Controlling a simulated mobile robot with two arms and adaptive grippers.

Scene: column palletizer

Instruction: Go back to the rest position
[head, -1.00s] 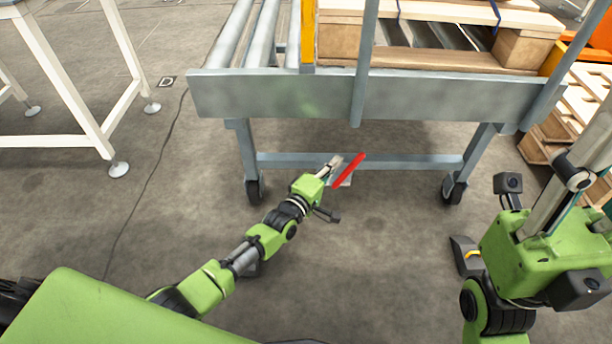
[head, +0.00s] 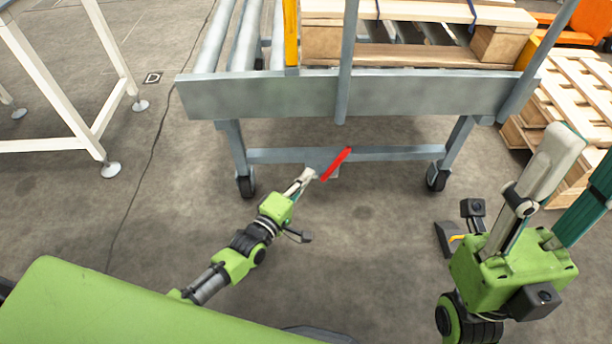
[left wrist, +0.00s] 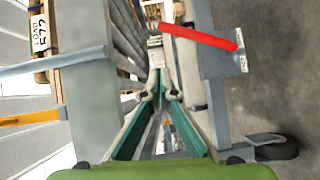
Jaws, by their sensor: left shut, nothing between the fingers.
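My left gripper (head: 308,174) is in front of the roller conveyor's lower crossbar, low over the floor. Its fingers are shut with nothing between them. In the left wrist view the fingers (left wrist: 160,95) point along the conveyor frame. A red bar (head: 337,163) on the crossbar is just beyond the fingertips; it also shows in the left wrist view (left wrist: 198,36). I cannot tell whether they touch. My right gripper (head: 573,180) is raised at the right, with its teal-lined fingers apart and nothing seen between them. One finger is cut by the picture edge.
The grey roller conveyor (head: 400,97) stands on castors ahead, carrying a wooden pallet (head: 420,54). More pallets (head: 580,95) stand at the right. A white table frame (head: 50,85) is at the left. The floor (head: 350,250) between my arms is clear.

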